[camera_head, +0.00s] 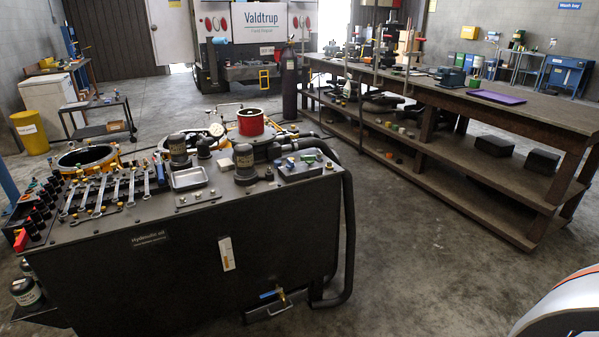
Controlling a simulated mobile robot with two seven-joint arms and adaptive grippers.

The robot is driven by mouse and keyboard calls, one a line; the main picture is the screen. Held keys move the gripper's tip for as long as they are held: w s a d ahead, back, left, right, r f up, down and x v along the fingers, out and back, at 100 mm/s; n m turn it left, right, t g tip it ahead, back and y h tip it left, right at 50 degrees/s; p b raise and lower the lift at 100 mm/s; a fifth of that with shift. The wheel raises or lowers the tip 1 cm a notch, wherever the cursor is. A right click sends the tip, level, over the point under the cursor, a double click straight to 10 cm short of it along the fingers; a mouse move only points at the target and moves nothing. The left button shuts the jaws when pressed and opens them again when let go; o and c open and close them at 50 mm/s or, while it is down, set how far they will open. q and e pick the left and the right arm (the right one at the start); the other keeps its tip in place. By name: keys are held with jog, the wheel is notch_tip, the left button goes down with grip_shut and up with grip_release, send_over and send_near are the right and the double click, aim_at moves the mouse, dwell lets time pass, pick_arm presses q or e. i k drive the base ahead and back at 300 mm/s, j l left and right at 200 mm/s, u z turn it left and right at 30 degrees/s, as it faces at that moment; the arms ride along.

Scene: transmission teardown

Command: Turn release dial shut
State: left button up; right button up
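I cannot pick out the release dial for certain. A dark hydraulic oil tank unit (185,255) stands at the front left. At its left end is a control block (32,225) with several black knobs and a red handle (20,240). A small block with blue and green knobs (297,168) sits at the right end of its top. A blue-handled valve (270,294) is low on its front. A round white gauge (216,130) shows behind the top. Neither of my grippers is in view.
Several wrenches (115,190) and a metal tray (189,178) lie on the tank top. Thick black hoses (347,235) bend down its right side. A long wooden workbench (480,110) stands at the right. The concrete floor (410,260) between them is clear.

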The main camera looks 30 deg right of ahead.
aim_at(309, 160)
jog(key=i, duration=0.85)
jog(key=i+z, duration=0.2)
jog(key=z, duration=0.15)
jog(key=i+j+z, duration=0.15)
jog(key=z, duration=0.2)
jog(key=i+j+z, duration=0.15)
jog(key=z, duration=0.15)
jog(key=i, duration=0.1)
